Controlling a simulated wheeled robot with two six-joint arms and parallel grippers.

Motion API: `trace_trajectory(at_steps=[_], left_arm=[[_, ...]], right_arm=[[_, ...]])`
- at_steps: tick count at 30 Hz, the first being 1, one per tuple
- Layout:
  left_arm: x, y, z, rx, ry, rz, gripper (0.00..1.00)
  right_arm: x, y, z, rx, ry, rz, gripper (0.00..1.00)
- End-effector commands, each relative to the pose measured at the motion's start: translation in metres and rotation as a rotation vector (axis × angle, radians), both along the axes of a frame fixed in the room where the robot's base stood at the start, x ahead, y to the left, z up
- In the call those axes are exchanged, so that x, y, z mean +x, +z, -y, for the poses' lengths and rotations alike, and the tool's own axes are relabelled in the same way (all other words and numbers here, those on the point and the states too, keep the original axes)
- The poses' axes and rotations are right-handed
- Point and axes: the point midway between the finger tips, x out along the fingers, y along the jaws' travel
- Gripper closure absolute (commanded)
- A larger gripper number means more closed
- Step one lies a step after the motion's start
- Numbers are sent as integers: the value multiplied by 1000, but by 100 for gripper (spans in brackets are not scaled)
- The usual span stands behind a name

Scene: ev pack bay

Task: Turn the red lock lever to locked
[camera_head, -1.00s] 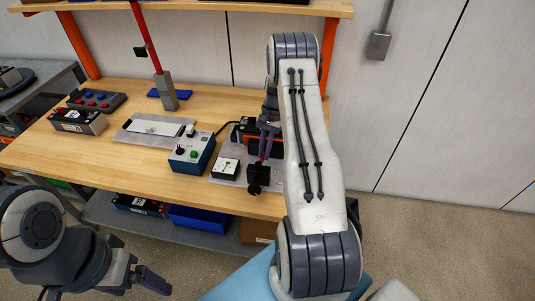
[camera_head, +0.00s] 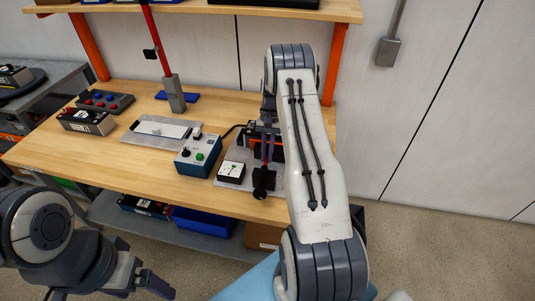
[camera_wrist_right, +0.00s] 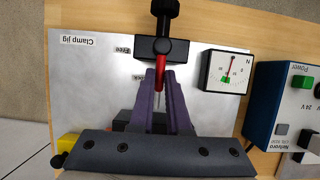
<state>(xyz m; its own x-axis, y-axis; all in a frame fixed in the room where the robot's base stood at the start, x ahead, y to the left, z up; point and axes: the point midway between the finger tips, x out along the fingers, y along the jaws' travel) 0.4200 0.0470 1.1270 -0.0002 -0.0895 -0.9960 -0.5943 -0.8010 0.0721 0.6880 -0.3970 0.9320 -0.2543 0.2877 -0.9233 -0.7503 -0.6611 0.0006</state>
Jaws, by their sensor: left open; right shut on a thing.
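The red lock lever (camera_wrist_right: 160,75) sits on a black clamp block (camera_wrist_right: 161,47) on the metal plate of the clamp jig (camera_wrist_right: 90,80) in the right wrist view. The block also shows in the head view (camera_head: 264,180). The plate has "Free" and a partly hidden "Lock" printed on it. My right gripper (camera_wrist_right: 160,80) is shut on the lever, with a purple finger on each side of it. The fingers and palm hide part of the lever and plate. My left gripper (camera_head: 138,283) is open and empty in front of the bench, low at the left.
A dial gauge (camera_wrist_right: 226,71) stands on the plate beside the block. A blue control box (camera_head: 197,157) is close to the jig. A battery (camera_head: 87,121), a button panel (camera_head: 106,102) and a red post (camera_head: 158,40) stand further left. The bench's front left (camera_head: 80,160) is clear.

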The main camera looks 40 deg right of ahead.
Motion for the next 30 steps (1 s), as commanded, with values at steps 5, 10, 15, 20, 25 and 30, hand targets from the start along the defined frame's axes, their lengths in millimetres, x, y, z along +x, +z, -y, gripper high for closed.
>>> trace_trajectory(at_steps=[5, 10, 15, 20, 25, 30], left_arm=[[0, 0, 0, 0, 0, 0, 13], [0, 0, 0, 0, 0, 0, 13], [0, -1, 0, 0, 0, 0, 13], [0, -7, 0, 0, 0, 0, 13], [0, -17, 0, 0, -1, 0, 13], [0, -22, 0, 0, -1, 0, 13]], right_arm=[[3, 2, 0, -3, 1, 9, 55], [1, 1, 0, -1, 0, 5, 55], [1, 2, 1, -1, -1, 3, 55], [7, 15, 6, -4, -1, 7, 55], [16, 46, 16, -4, -2, 9, 55], [24, 77, 25, -3, -1, 8, 55]])
